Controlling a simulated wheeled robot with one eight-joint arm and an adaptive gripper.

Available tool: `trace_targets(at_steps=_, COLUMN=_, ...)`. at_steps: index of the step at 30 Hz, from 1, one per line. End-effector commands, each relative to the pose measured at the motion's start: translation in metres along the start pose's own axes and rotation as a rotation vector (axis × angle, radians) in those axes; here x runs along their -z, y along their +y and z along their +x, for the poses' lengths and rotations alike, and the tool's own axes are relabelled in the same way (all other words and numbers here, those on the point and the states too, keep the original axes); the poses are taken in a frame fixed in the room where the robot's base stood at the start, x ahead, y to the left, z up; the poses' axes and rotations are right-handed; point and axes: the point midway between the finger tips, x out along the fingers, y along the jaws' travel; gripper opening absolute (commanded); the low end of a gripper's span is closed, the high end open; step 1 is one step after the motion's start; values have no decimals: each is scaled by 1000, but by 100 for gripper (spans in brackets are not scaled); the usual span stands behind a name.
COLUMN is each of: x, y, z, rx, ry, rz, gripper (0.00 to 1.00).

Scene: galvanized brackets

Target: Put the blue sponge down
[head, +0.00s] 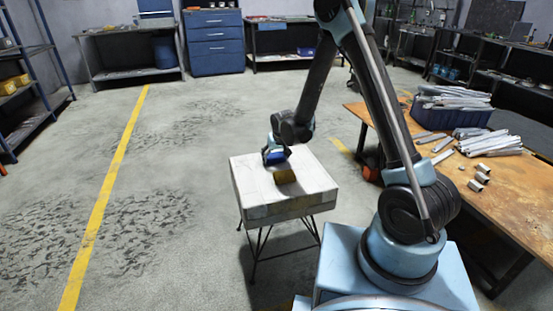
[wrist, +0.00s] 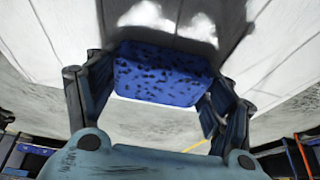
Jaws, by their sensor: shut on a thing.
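The blue sponge (wrist: 162,75), speckled with dark spots, sits between the two fingers of my gripper (head: 273,151) in the wrist view. My gripper is shut on it. In the head view the sponge (head: 276,157) shows as a small blue patch under the gripper, partly hidden by it. It is over the white block-topped stand (head: 258,190), near the back middle of its top. I cannot tell whether the sponge touches that top.
The stand's left and right top areas are clear. A wooden workbench (head: 480,205) with metal brackets and a dark blue bin (head: 450,117) is at right.

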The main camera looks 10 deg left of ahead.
Motion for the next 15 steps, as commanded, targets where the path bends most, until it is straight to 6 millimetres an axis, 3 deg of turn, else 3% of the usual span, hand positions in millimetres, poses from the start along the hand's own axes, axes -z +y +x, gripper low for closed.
trace_targets(at_steps=15, x=-4, y=0, z=7, rx=1, ry=-4, rz=2, gripper=39)
